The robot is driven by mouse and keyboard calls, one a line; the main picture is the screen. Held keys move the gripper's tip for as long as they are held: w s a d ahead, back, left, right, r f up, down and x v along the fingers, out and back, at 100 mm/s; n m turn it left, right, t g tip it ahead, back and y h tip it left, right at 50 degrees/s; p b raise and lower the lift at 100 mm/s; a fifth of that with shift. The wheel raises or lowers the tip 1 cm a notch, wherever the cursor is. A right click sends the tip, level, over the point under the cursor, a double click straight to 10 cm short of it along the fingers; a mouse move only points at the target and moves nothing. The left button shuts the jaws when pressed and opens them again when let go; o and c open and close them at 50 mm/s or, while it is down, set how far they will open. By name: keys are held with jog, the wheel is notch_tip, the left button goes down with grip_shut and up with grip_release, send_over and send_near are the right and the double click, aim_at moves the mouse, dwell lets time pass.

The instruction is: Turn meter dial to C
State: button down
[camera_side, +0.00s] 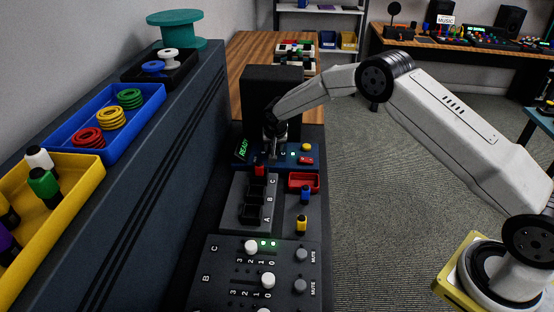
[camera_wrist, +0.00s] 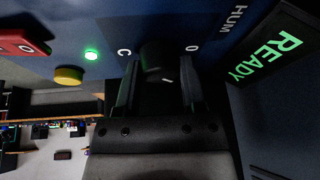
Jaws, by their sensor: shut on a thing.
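The meter is a dark blue panel (camera_side: 296,163) with a lit READY display (camera_side: 242,149). Its black round dial (camera_wrist: 154,56) shows in the wrist view, between a white C mark (camera_wrist: 124,52) on the left and a white O-like mark (camera_wrist: 192,48) on the right. A short white line shows at the dial's lower edge; where it points is hard to tell. My gripper (camera_wrist: 158,72) is shut on the dial, one finger on each side. In the side view my gripper (camera_side: 274,150) comes down onto the panel and hides the dial.
A green light (camera_wrist: 91,54), a yellow button (camera_wrist: 69,75) and a red switch (camera_wrist: 22,43) sit beside the dial. A black box (camera_side: 272,88) stands behind the panel. In front are a slotted block (camera_side: 240,200), a red tray (camera_side: 304,182), blue and yellow plugs and a mixer (camera_side: 225,270).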

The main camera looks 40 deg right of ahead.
jog(key=shift+c, duration=1)
grip_release()
jog(key=shift+r, duration=0.1)
jog(key=v, duration=0.7)
jog(key=shift+r, duration=0.25)
jog(key=shift+s+a, duration=0.1)
